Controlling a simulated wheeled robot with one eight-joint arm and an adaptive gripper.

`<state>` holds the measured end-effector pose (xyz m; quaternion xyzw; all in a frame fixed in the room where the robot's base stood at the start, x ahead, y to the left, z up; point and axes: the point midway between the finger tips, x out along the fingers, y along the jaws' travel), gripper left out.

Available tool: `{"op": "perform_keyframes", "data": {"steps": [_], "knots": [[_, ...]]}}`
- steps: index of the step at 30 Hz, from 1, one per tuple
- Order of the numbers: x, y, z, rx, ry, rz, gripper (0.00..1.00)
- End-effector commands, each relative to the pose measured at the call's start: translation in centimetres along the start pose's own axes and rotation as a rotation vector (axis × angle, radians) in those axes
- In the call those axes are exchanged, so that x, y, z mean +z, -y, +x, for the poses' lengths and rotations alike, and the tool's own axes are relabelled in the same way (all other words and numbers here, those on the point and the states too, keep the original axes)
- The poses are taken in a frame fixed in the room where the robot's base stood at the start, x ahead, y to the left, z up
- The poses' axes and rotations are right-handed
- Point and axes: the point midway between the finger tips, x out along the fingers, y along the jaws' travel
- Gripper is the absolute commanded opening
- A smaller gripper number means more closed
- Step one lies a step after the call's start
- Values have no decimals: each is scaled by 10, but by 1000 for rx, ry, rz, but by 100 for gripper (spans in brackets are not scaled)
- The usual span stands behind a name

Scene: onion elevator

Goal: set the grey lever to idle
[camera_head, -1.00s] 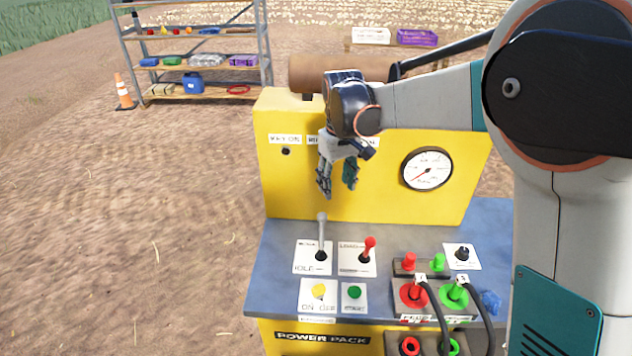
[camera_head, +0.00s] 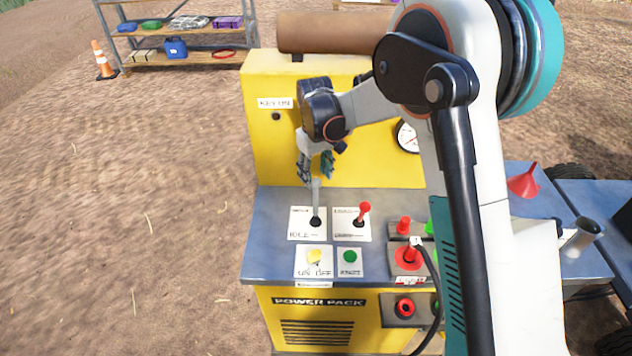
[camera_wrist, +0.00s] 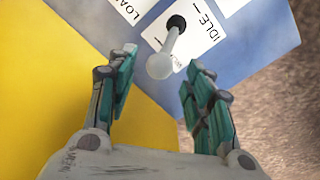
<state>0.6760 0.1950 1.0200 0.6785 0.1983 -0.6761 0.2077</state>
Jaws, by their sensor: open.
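The grey lever (camera_head: 316,200) stands on a white plate (camera_head: 301,231) marked IDLE at its near end, on the blue top of the yellow power pack. Its shaft leans toward the back of the panel, away from the IDLE mark. My gripper (camera_head: 316,180) is just above and behind the lever's tip. In the wrist view my gripper (camera_wrist: 162,88) is open, with the lever's pale round tip (camera_wrist: 160,66) ahead, between the fingertips and apart from them.
A red-knobbed lever (camera_head: 363,212) on a LOAD plate stands just right. The yellow upright panel (camera_head: 262,150) rises behind.

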Motion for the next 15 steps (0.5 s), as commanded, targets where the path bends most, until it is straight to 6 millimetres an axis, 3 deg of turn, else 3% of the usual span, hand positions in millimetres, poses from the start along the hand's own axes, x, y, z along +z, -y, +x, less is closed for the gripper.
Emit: {"op": "perform_keyframes", "data": {"steps": [6, 15], "knots": [[0, 0, 24, 0, 0, 0, 47], [0, 0, 28, 0, 0, 0, 47]]}}
